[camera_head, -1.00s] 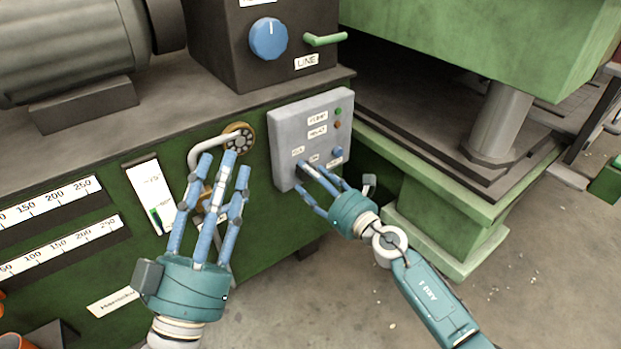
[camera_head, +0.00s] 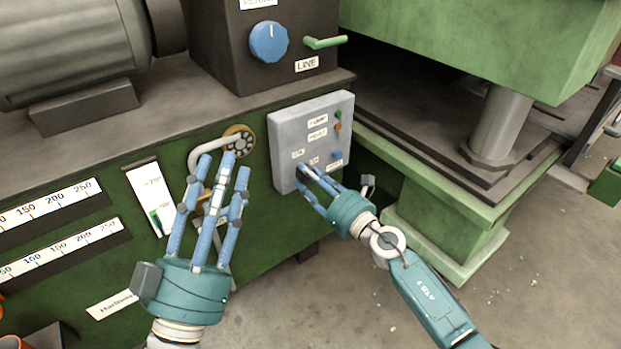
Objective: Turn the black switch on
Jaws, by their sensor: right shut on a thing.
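A grey control panel (camera_head: 287,136) with small white labels is on the front of the green machine. My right gripper (camera_head: 304,175) is at the panel's lower left, its blue fingers close together over the row of controls. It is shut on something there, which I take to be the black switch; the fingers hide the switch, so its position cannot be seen. My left gripper (camera_head: 223,168) has its fingers spread and empty, in front of the green machine face, left of the panel and apart from it.
A blue knob (camera_head: 269,42) and a green lever (camera_head: 325,43) are on the dark box above. A curved grey pipe (camera_head: 205,147) and a round brass fitting (camera_head: 239,140) are behind my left gripper. Bare floor (camera_head: 540,270) lies at right.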

